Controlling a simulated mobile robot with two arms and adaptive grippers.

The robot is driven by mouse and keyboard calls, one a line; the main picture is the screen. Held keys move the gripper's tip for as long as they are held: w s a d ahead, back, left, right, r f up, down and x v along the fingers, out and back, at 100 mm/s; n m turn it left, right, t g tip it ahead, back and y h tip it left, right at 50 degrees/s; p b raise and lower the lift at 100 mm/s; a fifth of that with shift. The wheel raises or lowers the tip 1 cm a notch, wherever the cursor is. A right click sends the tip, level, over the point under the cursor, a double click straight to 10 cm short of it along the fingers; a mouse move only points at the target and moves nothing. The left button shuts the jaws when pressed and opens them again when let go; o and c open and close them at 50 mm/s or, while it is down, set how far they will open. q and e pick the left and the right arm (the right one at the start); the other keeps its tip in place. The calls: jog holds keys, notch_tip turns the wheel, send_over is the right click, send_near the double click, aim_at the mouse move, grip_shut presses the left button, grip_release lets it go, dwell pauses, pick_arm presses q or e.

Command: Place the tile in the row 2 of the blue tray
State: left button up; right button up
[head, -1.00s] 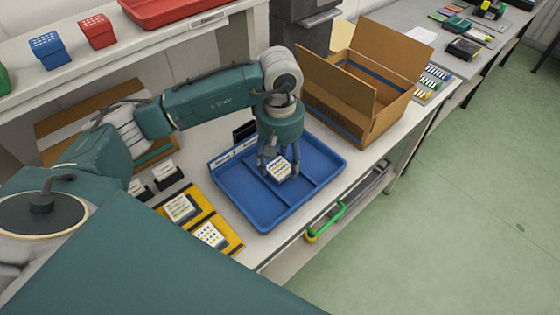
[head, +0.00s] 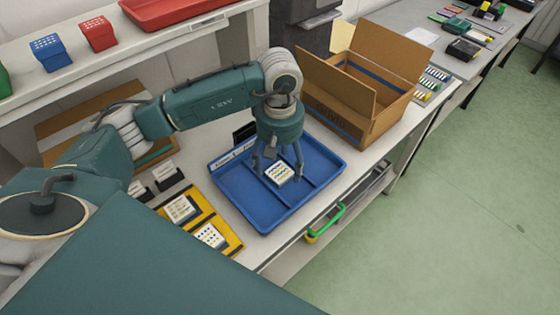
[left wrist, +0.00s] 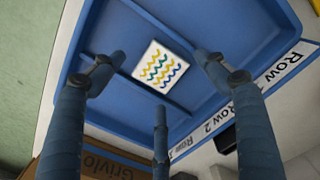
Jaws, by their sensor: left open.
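A white square tile with wavy yellow, blue and green lines (head: 280,172) lies in the blue tray (head: 240,200). In the left wrist view the tile (left wrist: 161,66) lies flat, slightly turned, between the two dividers of the tray (left wrist: 215,20), in the middle compartment. That compartment lines up with the "Row 2" label (left wrist: 214,118). My left gripper (head: 281,178) is open above the tile, its three fingers spread around it and apart from it. The left gripper (left wrist: 160,75) also shows in the wrist view. My right gripper is not in view.
Two patterned tiles (head: 180,208) (head: 210,235) lie on yellow holders left of the tray. Small black card stands (head: 166,175) are behind them. An open cardboard box (head: 360,95) stands right of the tray. A green handle (head: 325,220) hangs below the table edge.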

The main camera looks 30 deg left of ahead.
aim_at(280, 171)
pick_arm(q)
notch_tip(280, 171, up, 2)
jog(key=shift+w+b, duration=0.1)
jog(key=shift+b, duration=0.65)
notch_tip(280, 171, up, 10)
jog(key=b, duration=0.1)
jog(key=shift+r, duration=0.2)
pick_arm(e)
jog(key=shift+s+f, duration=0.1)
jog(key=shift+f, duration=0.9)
